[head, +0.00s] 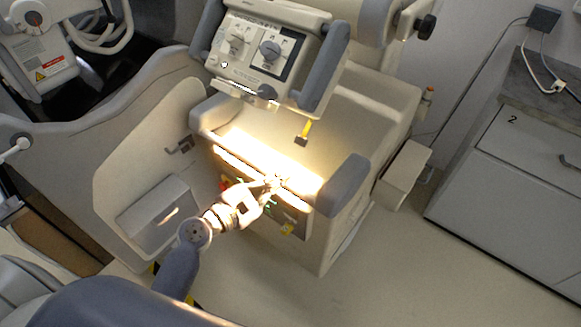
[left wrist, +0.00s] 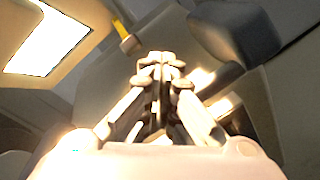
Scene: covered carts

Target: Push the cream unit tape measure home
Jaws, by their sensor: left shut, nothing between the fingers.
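The cream unit (head: 355,110) stands in the middle of the head view, with a control panel at its top. What looks like its tape measure is a short yellow strip (head: 307,127) with a dark end block, sticking out below the panel. The yellow strip (left wrist: 121,28) also shows in the left wrist view, with its end block just up and left of my fingertips. My left gripper (head: 274,184) is shut and empty in front of the unit's brightly lit edge. In the left wrist view its fingertips (left wrist: 161,60) are together. A gap to the tape is visible in the head view. My right gripper is not in view.
Grey padded handles (head: 344,183) flank the lit ledge. The control panel (head: 262,52) with knobs overhangs the tape area. A grey cabinet (head: 520,165) stands at the right. The floor (head: 400,270) between is clear.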

